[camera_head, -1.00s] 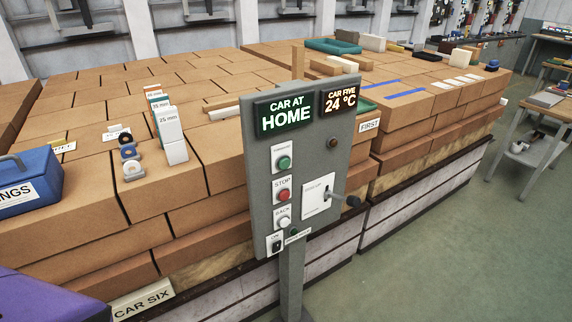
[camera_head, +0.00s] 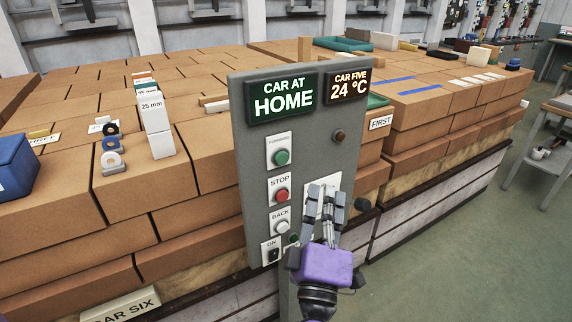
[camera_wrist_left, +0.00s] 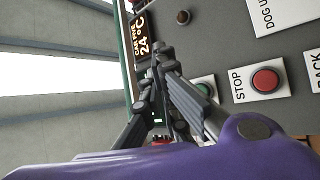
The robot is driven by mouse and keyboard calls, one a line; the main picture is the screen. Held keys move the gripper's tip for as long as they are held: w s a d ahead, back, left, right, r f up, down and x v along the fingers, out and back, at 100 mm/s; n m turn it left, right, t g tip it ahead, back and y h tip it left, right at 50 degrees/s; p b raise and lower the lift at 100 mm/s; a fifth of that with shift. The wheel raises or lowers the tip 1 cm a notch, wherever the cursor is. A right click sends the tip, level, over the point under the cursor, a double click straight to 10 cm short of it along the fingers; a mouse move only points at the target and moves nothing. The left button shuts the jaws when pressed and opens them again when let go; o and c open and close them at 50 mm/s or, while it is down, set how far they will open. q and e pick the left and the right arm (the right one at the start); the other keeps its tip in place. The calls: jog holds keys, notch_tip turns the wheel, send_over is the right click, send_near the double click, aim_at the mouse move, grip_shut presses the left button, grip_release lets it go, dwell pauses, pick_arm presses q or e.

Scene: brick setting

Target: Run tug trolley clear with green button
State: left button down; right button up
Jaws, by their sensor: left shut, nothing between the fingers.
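The grey control panel (camera_head: 245,160) stands upright on a post in the head view. Its green button (camera_head: 281,157) sits above the red STOP button (camera_head: 282,195) and the white BACK button (camera_head: 282,227). The display (camera_head: 284,100) reads CAR AT HOME. My purple left gripper (camera_head: 326,190) is shut and empty, in front of the panel's lower right, hiding most of the DOG UP plate (camera_head: 313,208). In the left wrist view the fingers (camera_wrist_left: 165,55) partly cover the green button (camera_wrist_left: 205,88); the STOP button (camera_wrist_left: 265,80) shows clear. My right gripper is not in view.
A black ON switch (camera_head: 273,254) is at the panel's lower left. Brick stacks (camera_head: 180,215) fill the space behind. Open floor (camera_head: 460,250) lies to the right.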

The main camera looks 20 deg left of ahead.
aim_at(282, 158)
pick_arm(q)
jog(key=shift+a+r, duration=0.1)
jog(key=shift+r, duration=0.15)
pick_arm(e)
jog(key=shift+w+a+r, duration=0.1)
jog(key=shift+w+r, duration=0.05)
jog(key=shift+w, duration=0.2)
pick_arm(q)
jog(key=shift+w, duration=0.1)
jog(key=w+a, duration=0.5)
jog(key=a, duration=0.2)
jog(key=shift+w, duration=0.15)
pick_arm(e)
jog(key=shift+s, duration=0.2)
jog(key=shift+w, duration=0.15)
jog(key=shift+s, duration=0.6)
